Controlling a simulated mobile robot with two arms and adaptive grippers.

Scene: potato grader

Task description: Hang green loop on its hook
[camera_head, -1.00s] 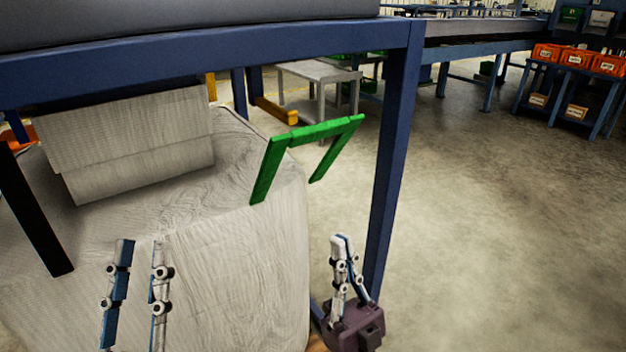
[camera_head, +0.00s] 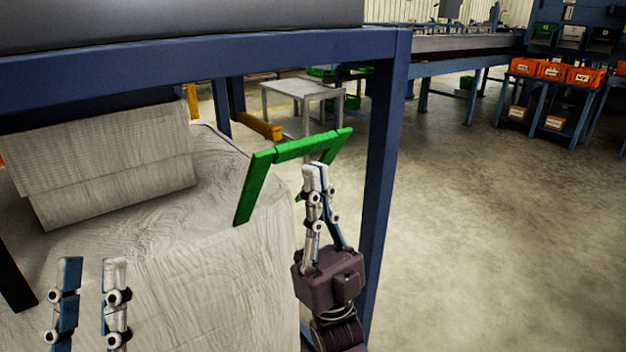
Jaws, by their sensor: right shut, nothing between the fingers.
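The green loop (camera_head: 253,188) stands up at the right corner of a pale woven bag (camera_head: 210,265), with a flat top bar and two legs. My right gripper (camera_head: 316,170) is shut and empty, its fingertips just below the top bar in the picture. Its fingers hide most of the loop's right leg; I cannot tell whether they touch it. My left gripper (camera_head: 92,262) is open and empty in front of the bag at the lower left, its fingers pointing up. I cannot make out a hook.
A blue frame has a beam (camera_head: 200,68) across the top and a post (camera_head: 385,170) just right of the loop. A grey table (camera_head: 305,88) and orange bins (camera_head: 553,71) stand behind. The floor (camera_head: 490,240) at right is clear.

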